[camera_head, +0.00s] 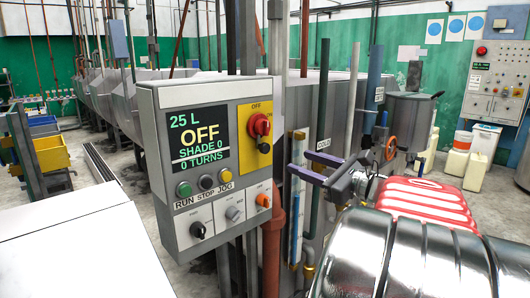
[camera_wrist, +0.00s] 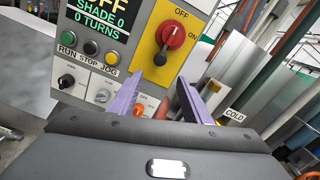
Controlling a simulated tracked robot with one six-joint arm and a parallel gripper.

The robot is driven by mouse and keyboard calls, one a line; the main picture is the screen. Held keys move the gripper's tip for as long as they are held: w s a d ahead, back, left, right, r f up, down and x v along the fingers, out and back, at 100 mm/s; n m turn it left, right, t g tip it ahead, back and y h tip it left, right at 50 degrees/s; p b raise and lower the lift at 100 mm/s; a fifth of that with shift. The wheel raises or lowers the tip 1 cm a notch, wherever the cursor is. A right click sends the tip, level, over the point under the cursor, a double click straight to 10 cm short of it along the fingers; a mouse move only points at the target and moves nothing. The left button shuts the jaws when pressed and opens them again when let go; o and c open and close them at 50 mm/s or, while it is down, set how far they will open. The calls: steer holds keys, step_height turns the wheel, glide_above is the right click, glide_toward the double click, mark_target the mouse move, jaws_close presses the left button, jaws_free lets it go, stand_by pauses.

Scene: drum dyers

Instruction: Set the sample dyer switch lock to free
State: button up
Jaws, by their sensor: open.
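The grey control box (camera_head: 147,135) stands upright at the centre. Its yellow plate (camera_head: 246,117) carries a red rotary switch (camera_head: 261,126) marked OFF and ON, with a small black piece (camera_head: 264,147) below it. That may be the switch lock; its setting is not legible. In the wrist view the red switch (camera_wrist: 171,36) and black piece (camera_wrist: 160,58) show above the fingertips. The display (camera_head: 198,134) reads 25 L, OFF, SHADE 0, 0 TURNS. My gripper (camera_head: 291,154) has purple fingers, open and empty, right of the box and apart from it. It also shows in the wrist view (camera_wrist: 159,82).
Below the display are three buttons and a row of knobs, including an orange knob (camera_head: 262,200). A rust-brown pipe (camera_head: 272,245) stands beside the box. Pipes and a COLD label (camera_head: 323,144) are near my gripper. A white surface (camera_head: 75,245) lies left.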

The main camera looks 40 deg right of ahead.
mark_target(267, 150)
steer(key=w, duration=1.3)
steer(key=shift+w+a, duration=0.25)
steer(key=shift+w, duration=0.1)
jaws_close()
